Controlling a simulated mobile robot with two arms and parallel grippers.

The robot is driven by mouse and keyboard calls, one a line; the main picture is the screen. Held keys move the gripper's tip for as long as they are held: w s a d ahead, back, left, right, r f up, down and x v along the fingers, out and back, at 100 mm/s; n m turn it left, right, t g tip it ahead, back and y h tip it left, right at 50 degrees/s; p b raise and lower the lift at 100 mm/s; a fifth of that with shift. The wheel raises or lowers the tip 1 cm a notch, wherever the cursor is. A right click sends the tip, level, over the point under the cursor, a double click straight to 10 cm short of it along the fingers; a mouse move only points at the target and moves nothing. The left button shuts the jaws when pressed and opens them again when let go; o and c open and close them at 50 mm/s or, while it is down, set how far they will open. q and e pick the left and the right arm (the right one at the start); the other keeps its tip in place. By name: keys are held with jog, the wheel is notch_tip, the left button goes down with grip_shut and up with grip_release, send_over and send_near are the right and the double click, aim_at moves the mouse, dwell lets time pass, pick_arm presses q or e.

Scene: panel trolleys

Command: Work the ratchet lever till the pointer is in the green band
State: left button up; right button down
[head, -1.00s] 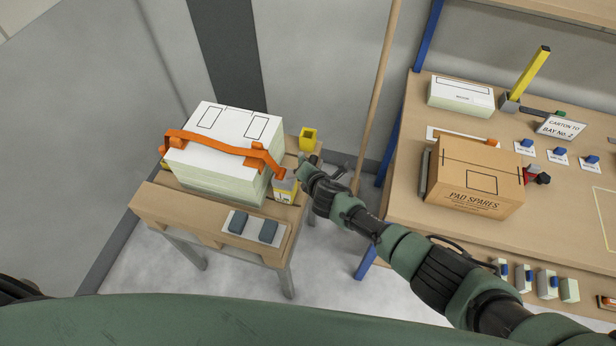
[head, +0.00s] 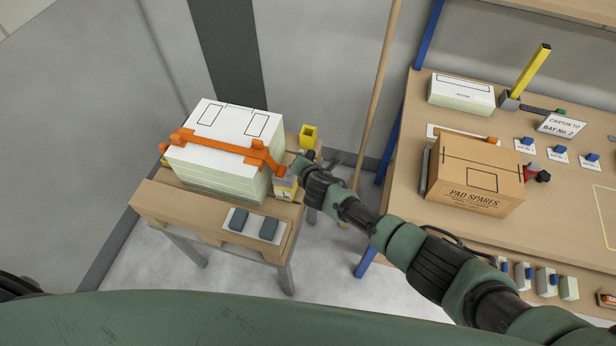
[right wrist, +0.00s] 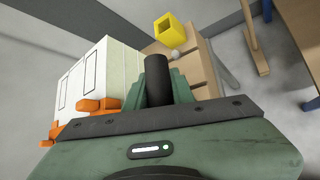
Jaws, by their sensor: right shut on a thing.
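An orange strap (head: 215,145) runs over a white-topped stack of panels (head: 225,117) on a wooden trolley (head: 160,205). The ratchet unit (head: 285,188), grey with a yellow label, sits at the stack's right side. My right gripper (head: 298,168) is just above it, shut on the ratchet lever. In the right wrist view a black grip (right wrist: 156,78) stands between the green fingers, and the strap (right wrist: 100,105) shows at left. The lever is mostly hidden by the gripper in the head view. The pointer and green band cannot be made out. My left gripper is out of view.
A yellow open holder (head: 308,138) stands at the trolley's back right corner. Two blue-grey blocks lie on a white plate (head: 254,227) at its front. A wooden pole (head: 378,85) and a workbench (head: 400,180) with a carton (head: 475,175) stand to the right.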

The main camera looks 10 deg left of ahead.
jog(key=shift+d+f, duration=0.25)
jog(key=d+f+m+y+b, duration=0.1)
jog(key=b, duration=0.2)
jog(key=shift+s+f+t+y, duration=0.2)
jog(key=shift+t+y, duration=0.1)
jog(key=shift+y, duration=0.1)
